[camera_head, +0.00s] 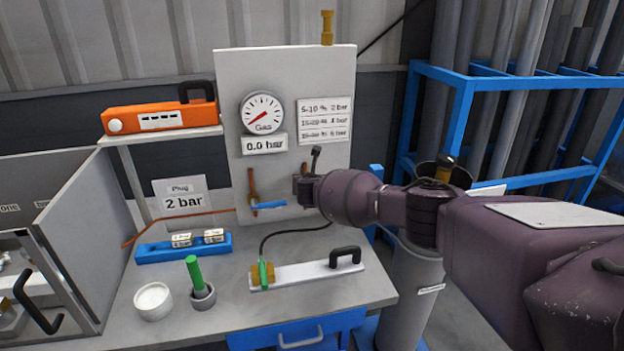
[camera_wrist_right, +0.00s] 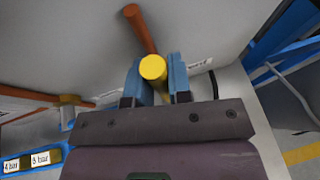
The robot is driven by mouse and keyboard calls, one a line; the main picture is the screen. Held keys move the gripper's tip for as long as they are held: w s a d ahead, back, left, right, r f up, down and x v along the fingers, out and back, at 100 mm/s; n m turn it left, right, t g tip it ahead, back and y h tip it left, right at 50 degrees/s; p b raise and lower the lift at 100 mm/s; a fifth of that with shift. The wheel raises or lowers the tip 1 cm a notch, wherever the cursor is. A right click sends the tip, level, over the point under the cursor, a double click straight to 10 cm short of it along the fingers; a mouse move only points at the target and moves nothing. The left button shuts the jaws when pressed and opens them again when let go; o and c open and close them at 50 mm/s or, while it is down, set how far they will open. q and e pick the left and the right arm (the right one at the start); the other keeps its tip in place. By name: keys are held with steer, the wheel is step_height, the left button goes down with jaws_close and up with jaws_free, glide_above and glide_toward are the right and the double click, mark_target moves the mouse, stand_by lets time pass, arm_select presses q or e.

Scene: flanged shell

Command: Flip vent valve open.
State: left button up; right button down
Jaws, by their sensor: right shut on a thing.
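The gauge panel (camera_head: 230,100) stands at the back of the bench. My right gripper (camera_head: 303,188) reaches in from the right to its lower right part, largely hiding a valve there. In the right wrist view, the blue fingers of my right gripper (camera_wrist_right: 155,80) are shut on the round-ended yellow part of this valve (camera_wrist_right: 153,67). A copper pipe (camera_wrist_right: 141,28) rises behind it. I cannot tell the valve's setting. A second valve with a level blue handle (camera_head: 268,205) is to its left. My left gripper is not in view.
The gauge (camera_head: 262,113) sits above a 0.0 bar sign (camera_head: 264,143). A white plate with a black handle (camera_head: 305,273) and a hose lies on the bench. A green-handled tool (camera_head: 194,275) stands in a grey cup. A blue pipe rack (camera_head: 460,100) is at right.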

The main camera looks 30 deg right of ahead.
steer(key=shift+a+f, duration=0.15)
stand_by(0.4)
steer(key=c, duration=1.1)
jaws_free()
steer(key=shift+s, duration=0.1)
steer(key=shift+p+v, duration=1)
steer(key=shift+v, duration=4.35)
steer(key=shift+a, duration=0.15)
